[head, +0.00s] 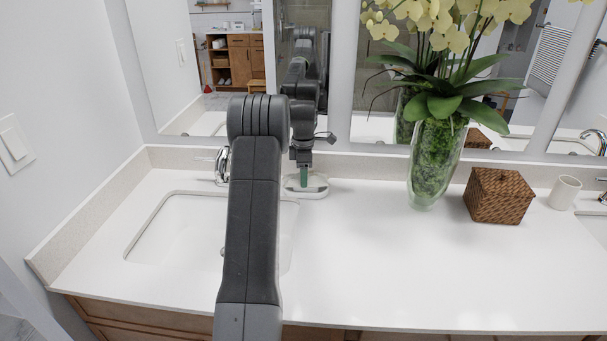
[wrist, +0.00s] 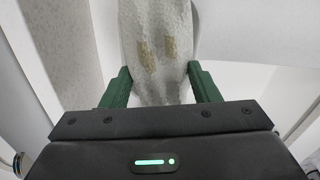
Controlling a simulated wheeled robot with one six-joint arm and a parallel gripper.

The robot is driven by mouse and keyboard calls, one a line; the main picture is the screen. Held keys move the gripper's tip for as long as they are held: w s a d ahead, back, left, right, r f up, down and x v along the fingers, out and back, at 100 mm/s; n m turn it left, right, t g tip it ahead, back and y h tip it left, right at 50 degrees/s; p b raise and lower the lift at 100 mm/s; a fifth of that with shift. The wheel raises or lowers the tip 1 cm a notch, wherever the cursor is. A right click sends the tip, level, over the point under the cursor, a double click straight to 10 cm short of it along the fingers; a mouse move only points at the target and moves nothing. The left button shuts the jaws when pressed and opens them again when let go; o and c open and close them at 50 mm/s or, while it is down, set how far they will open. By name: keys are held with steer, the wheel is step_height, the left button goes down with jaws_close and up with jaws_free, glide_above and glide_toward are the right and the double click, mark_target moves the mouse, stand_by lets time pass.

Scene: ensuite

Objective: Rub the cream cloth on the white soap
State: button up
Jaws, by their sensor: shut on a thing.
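The cream cloth (wrist: 158,50) shows in the wrist view as a pale, textured strip with two tan patches. It lies between the green fingers of my gripper (wrist: 160,88), which is shut on it. In the head view my gripper (head: 304,178) points down over a small white dish (head: 318,192) at the back of the counter, just right of the sink. I cannot make out the white soap apart from the dish and the pale cloth. In the head view the cloth is too small to tell clearly, and I cannot tell whether it touches the soap.
The white sink (head: 160,232) and its metal tap (head: 222,165) are left of the dish, partly behind my arm. A glass vase (head: 432,165) with yellow orchids, a brown woven box (head: 496,196) and a white cup (head: 564,193) stand right. The front counter (head: 400,270) is clear. Mirrors rise behind.

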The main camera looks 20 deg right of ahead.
steer(key=shift+r+p, duration=2.85)
steer(key=shift+r, duration=0.6)
